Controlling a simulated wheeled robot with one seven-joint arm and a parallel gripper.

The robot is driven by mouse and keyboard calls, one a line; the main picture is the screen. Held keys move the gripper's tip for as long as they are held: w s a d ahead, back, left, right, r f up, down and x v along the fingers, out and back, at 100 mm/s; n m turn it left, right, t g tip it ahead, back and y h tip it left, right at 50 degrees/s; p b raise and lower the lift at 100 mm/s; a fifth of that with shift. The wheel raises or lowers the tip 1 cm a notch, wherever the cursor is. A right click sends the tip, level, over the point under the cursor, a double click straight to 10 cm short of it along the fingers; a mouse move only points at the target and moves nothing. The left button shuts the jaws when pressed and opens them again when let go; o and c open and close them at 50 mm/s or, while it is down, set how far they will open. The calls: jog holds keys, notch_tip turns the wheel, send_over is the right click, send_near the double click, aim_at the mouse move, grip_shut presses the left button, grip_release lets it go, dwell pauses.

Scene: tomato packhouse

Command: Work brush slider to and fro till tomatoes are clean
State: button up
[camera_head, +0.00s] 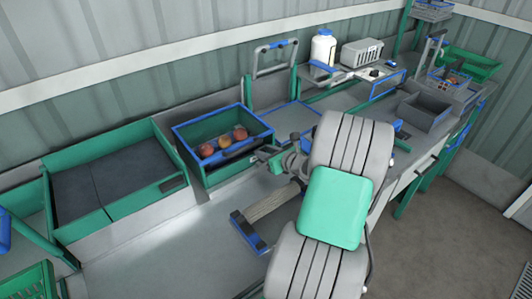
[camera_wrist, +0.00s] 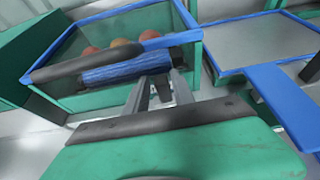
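Three reddish tomatoes lie in a green box with a blue rim (camera_head: 192,128); the middle one (camera_head: 224,141) is clearest. In the wrist view, a blue ribbed roller (camera_wrist: 140,70) and a dark bar (camera_wrist: 85,65) cross the near side of this box (camera_wrist: 75,102); they look like the brush slider.
Left of the box is a green-walled tray (camera_head: 97,149). A white bottle (camera_head: 322,49) and a pale vented crate (camera_head: 361,53) stand behind. A grey bin (camera_head: 424,112) is at right.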

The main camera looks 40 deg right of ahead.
jog(key=shift+o, duration=1.1)
jog(key=v, duration=0.8)
jog(key=shift+b, duration=0.3)
